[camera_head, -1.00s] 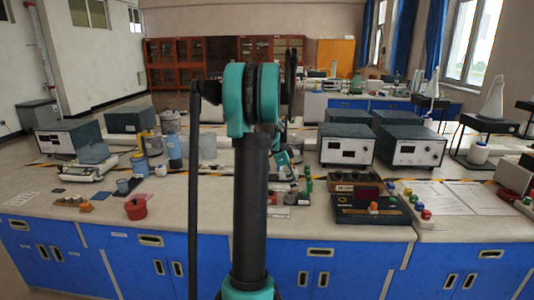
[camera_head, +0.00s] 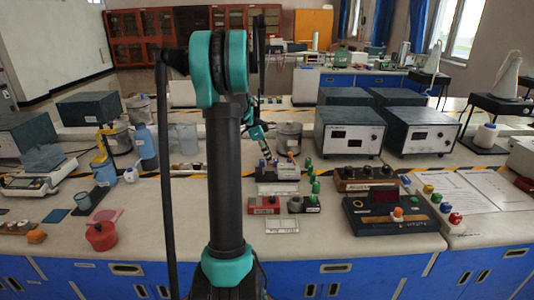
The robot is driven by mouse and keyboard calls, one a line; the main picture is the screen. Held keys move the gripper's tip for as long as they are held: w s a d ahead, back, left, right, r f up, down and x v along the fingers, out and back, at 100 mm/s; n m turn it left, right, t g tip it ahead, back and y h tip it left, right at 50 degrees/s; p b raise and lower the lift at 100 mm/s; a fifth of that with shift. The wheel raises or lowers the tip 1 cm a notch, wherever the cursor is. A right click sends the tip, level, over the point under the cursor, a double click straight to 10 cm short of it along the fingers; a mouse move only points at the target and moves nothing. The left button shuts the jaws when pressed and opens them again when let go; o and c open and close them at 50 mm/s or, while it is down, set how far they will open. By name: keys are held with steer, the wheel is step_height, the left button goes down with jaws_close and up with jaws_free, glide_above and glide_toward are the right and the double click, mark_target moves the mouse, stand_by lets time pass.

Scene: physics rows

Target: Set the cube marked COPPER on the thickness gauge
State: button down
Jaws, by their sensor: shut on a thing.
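My gripper (camera_head: 268,158) is at the far end of my arm, low over the middle of the bench and beside a small white-fronted block. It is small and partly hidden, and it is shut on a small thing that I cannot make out. No COPPER marking is legible anywhere in the head view. A dark device with a red display (camera_head: 384,196) stands right of my gripper, with an orange piece (camera_head: 398,212) on its front strip. I cannot tell whether this device is the thickness gauge.
A red and grey block (camera_head: 264,205) and green posts (camera_head: 315,186) stand near the middle. A dark box with knobs (camera_head: 366,178) is right of them. A red pot (camera_head: 101,236) stands at the left. Bare bench (camera_head: 160,215) lies between the pot and my arm.

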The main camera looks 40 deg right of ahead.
steer(key=shift+f, duration=2.65)
steer(key=shift+f, duration=0.35)
steer(key=c, duration=1.2)
jaws_free()
steer(key=shift+o, duration=0.2)
steer(key=o, duration=0.3)
steer(key=shift+r, duration=4.05)
